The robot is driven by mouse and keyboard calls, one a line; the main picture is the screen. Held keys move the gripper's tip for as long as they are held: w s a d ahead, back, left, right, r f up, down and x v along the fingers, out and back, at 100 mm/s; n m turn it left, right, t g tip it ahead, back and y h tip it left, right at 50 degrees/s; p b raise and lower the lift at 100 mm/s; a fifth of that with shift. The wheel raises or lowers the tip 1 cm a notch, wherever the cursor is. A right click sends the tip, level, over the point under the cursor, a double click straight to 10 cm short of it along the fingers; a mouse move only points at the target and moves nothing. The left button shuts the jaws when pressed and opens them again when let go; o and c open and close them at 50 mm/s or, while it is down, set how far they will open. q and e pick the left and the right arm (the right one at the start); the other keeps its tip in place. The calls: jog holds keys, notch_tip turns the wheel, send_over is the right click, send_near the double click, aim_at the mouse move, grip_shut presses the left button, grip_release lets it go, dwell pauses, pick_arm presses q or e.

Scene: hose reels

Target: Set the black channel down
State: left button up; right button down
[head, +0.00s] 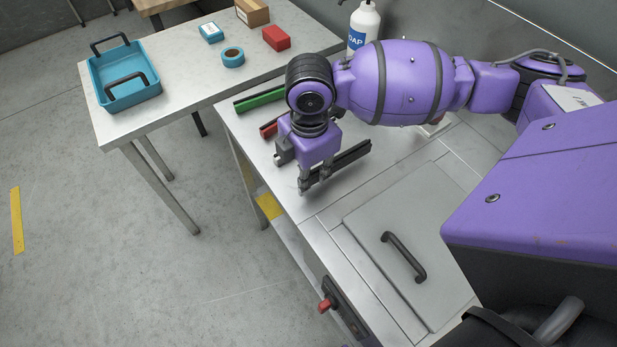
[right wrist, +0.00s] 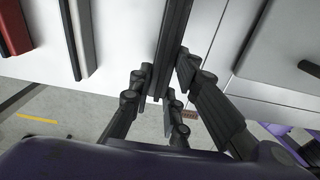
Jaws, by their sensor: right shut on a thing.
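The black channel (head: 347,158) is a long dark bar low over the light metal worktop (head: 325,212); I cannot tell whether it touches the top. My right gripper (head: 313,186) points down at the worktop's left edge, shut on the channel near its end. In the right wrist view, the black channel (right wrist: 173,38) runs between the fingers of the right gripper (right wrist: 163,76), and its near end reaches the worktop edge. A green channel (head: 260,99) and a partly hidden red channel (head: 268,129) lie farther back. My left gripper is not in view.
A grey lid with a dark handle (head: 404,257) lies in front of the channel. A soap bottle (head: 363,24) stands behind my arm. A second table holds a teal tray (head: 124,82), blue tape (head: 233,57) and a red box (head: 276,38). Floor lies left of the worktop.

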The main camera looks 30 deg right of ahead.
jog(key=shift+a+f, duration=0.1)
jog(key=shift+f, duration=0.95)
jog(key=shift+f, duration=0.15)
jog(key=c, duration=1.6)
grip_release()
jog(key=shift+c, duration=0.2)
notch_tip(320, 180, up, 12)
jog(key=p, duration=0.1)
jog(key=shift+r, duration=0.2)
